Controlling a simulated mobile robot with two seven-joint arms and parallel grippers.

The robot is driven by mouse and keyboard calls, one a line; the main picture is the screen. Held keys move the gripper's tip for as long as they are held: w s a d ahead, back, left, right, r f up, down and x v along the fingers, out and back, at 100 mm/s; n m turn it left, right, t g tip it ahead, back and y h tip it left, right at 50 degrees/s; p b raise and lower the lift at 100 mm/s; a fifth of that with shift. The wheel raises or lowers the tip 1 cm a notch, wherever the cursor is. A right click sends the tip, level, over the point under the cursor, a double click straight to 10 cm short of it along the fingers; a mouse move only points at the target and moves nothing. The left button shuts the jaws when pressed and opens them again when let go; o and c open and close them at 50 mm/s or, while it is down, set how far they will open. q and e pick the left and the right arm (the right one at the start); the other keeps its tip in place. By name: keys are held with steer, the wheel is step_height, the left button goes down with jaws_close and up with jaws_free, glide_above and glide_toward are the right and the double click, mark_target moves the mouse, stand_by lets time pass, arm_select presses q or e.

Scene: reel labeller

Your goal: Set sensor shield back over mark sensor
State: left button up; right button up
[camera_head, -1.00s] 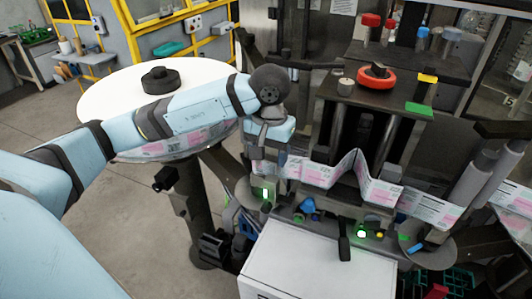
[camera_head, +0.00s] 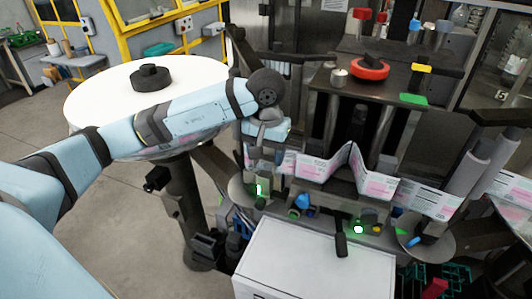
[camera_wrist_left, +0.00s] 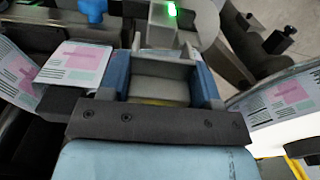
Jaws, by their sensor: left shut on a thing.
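My left gripper (camera_head: 258,172) points down at the left end of the label web, in front of the machine. In the left wrist view, its two blue fingers (camera_wrist_left: 162,82) are shut on a grey, box-like piece, which I take to be the sensor shield (camera_wrist_left: 165,68). The mark sensor (camera_wrist_left: 165,28), a grey block with a lit green lamp, is just beyond the shield. Its green lamp (camera_head: 259,190) also shows in the head view, just below the gripper. I cannot tell whether shield and sensor touch. My right gripper is not in view.
The printed label web (camera_head: 318,168) runs right from beside the gripper. A large white reel (camera_head: 85,100) stands behind my left arm. A white box (camera_head: 300,262) is in front of the machine. A blue knob (camera_wrist_left: 93,8) is close to the gripper.

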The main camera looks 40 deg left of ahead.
mark_target(266, 174)
arm_select(q)
steer(key=shift+s, duration=0.1)
steer(key=shift+s+b, duration=0.1)
steer(key=shift+b, duration=0.4)
stand_by(0.3)
steer(key=shift+f+b, duration=2.35)
steer(key=shift+b, duration=0.15)
steer(key=o, duration=1.2)
